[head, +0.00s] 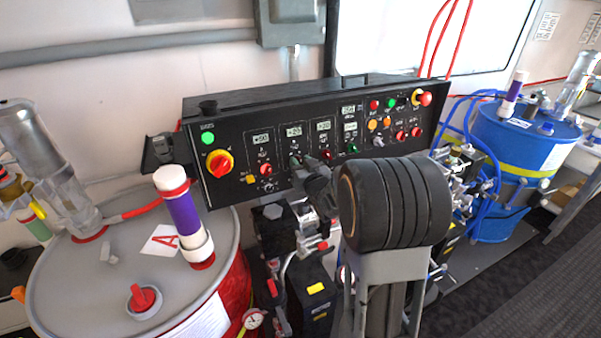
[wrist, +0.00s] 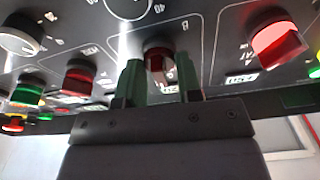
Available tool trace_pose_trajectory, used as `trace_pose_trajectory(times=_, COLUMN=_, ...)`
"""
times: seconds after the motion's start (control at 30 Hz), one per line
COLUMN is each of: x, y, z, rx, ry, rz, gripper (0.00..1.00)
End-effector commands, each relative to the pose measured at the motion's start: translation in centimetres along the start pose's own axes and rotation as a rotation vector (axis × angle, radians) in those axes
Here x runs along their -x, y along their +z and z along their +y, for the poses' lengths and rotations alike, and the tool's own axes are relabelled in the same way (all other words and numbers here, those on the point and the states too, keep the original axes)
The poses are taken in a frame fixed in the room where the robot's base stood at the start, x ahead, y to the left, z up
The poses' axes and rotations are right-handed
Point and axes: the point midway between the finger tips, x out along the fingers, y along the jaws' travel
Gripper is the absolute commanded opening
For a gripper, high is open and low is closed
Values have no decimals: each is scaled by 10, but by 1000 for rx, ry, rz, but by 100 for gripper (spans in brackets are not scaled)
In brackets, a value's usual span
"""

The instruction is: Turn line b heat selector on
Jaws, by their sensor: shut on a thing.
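A black control panel (head: 228,185) stands behind my arm, with displays and a row of selectors below them. My gripper (head: 301,164) reaches to the second column from the left. In the wrist view, the green fingers of my gripper (wrist: 160,72) stand on either side of a dark red, unlit selector (wrist: 156,48), taken as the line b heat selector, and are shut on it. Its label is not readable. The fingers and arm hide this selector in the head view. A brightly lit red selector (wrist: 275,42) sits to its right in the wrist view.
Another red selector (wrist: 80,78) and a green one (wrist: 29,86) lie left of my fingers in the wrist view. A red-yellow rotary switch (head: 220,163) is at the panel's left. A grey-topped drum (head: 90,275) stands left and a blue drum (head: 525,140) right.

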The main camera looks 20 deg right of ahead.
Motion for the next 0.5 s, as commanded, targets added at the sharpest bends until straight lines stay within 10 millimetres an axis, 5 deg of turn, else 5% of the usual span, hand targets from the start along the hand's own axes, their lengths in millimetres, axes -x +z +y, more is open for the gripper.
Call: trace_pose_trajectory(times=0.5, x=0, y=2, z=0, rx=-345, ry=73, rz=0, gripper=9)
